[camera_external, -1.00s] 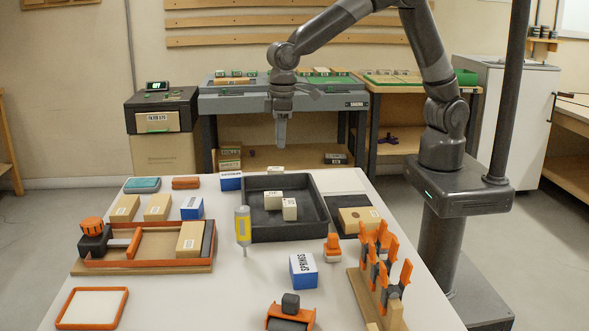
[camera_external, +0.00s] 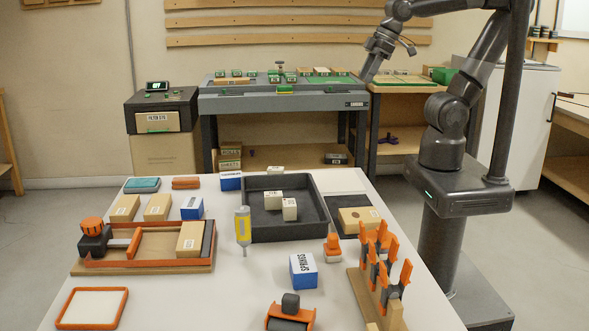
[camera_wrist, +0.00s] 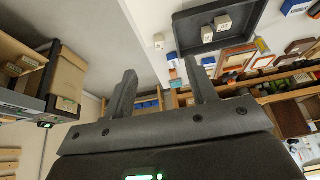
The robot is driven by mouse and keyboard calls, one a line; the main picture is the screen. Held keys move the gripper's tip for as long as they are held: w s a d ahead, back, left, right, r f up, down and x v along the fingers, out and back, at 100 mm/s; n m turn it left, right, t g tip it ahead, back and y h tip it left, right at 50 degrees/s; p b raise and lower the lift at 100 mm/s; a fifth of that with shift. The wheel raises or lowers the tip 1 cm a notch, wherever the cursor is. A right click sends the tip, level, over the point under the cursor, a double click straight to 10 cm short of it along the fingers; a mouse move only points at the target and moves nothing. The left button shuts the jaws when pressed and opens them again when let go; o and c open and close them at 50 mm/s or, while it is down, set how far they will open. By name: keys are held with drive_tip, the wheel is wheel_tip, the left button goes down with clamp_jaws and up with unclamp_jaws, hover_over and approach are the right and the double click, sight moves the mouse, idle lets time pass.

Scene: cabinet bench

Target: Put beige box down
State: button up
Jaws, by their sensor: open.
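A small beige box (camera_external: 276,169) sits on the white table at its back edge, just behind the dark tray. In the wrist view this box (camera_wrist: 158,41) lies outside the tray, beyond my fingertips. Two similar beige boxes (camera_external: 273,200) (camera_external: 289,209) stand inside the tray (camera_external: 322,205). My gripper (camera_external: 368,76) is raised behind the table to the right, well apart from these boxes. In the wrist view its two fingers (camera_wrist: 165,80) are spread with nothing between them.
Larger tan boxes (camera_external: 125,208) stand on the table's left side. A grey bench (camera_external: 285,103) stands behind.

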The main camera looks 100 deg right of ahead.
drive_tip(key=shift+s+d+f+t, duration=0.1)
drive_tip(key=shift+s+d+f, duration=0.05)
drive_tip(key=shift+s, duration=0.4)
drive_tip(key=shift+s+d+f+t, duration=0.1)
drive_tip(key=shift+s, duration=0.5)
drive_tip(key=shift+s+d+f+t, duration=0.1)
drive_tip(key=shift+s+d+f, duration=0.05)
drive_tip(key=shift+s, duration=0.4)
